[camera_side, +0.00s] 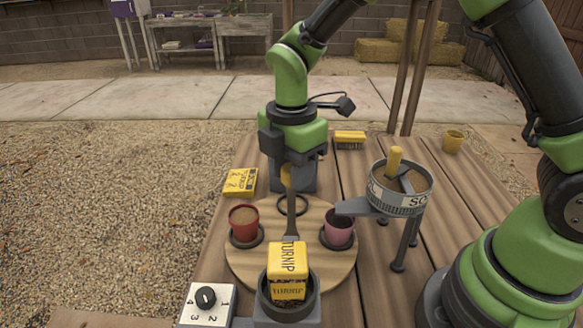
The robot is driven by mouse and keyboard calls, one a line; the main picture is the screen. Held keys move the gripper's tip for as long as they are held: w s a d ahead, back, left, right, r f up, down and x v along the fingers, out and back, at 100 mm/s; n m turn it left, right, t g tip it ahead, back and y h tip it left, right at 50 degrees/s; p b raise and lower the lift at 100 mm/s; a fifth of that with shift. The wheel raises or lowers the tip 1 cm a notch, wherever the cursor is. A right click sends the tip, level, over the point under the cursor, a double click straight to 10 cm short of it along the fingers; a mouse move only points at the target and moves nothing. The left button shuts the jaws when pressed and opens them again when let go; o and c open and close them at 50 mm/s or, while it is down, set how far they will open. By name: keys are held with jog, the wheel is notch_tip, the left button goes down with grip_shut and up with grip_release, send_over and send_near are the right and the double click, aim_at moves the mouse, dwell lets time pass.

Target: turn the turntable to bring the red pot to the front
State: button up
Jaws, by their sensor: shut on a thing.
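The round wooden turntable (262,270) lies on the plank table. The red pot (243,218), filled with brown soil, stands on its left side in a dark ring. A pink pot (339,224) stands on its right side, partly under the spout of a grey hopper. An empty dark ring (291,205) shows at the back of the turntable. My gripper (287,190) points down over the back of the turntable, shut on a yellow handle (286,176). A grey shaft runs below it towards the turntable's middle; I cannot tell whether it is fixed there.
A dark cup (306,300) holding a yellow TURNIP box (288,262) hides the turntable's front edge. A numbered dial box (207,303) is front left. The legged hopper (402,190) stands right. A yellow packet (240,182), a brush (349,140) and a yellow pot (453,141) lie around.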

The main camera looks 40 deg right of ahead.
jog(key=o, duration=0.9)
jog(key=shift+o, duration=0.2)
jog(key=shift+r, duration=0.1)
notch_tip(320, 180, up, 9)
jog(key=shift+r, duration=0.45)
